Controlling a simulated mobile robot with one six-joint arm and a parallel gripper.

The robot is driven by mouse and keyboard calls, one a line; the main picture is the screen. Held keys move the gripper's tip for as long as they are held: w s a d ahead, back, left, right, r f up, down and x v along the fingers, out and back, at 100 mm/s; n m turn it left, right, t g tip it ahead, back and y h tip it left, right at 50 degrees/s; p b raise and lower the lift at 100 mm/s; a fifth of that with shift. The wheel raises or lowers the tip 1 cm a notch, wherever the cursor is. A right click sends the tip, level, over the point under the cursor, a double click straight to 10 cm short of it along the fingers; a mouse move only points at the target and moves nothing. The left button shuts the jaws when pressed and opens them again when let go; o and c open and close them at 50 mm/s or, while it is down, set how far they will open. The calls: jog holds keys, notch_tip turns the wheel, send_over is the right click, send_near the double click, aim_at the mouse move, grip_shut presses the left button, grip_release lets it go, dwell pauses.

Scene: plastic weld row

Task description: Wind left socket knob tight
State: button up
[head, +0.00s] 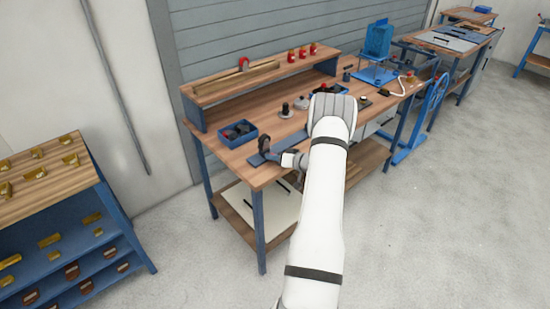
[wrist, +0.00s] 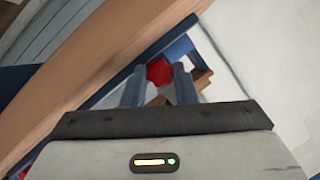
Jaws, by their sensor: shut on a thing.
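The red, lobed knob (wrist: 159,72) shows in the wrist view between the two blue-grey fingers of my gripper (wrist: 160,84). The gripper is shut on it. The knob sits by a blue edge with brown wooden surfaces around it. Whatever it is mounted on is mostly hidden by the fingers and palm. In the head view my arm reaches to the near edge of the wooden workbench (head: 228,158).
A blue bin (head: 237,134) with dark parts stands on the bench's left part. Several red items (head: 302,53) stand on the raised shelf (head: 215,85). A blue stand (head: 377,45) is farther right. A rack (head: 120,220) is at left. The grey floor (head: 440,220) at right is clear.

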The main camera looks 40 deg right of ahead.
jog(key=o, duration=1)
jog(key=b+v, duration=0.1)
jog(key=v, duration=0.6)
jog(key=shift+s, duration=0.35)
jog(key=shift+d+r, duration=0.15)
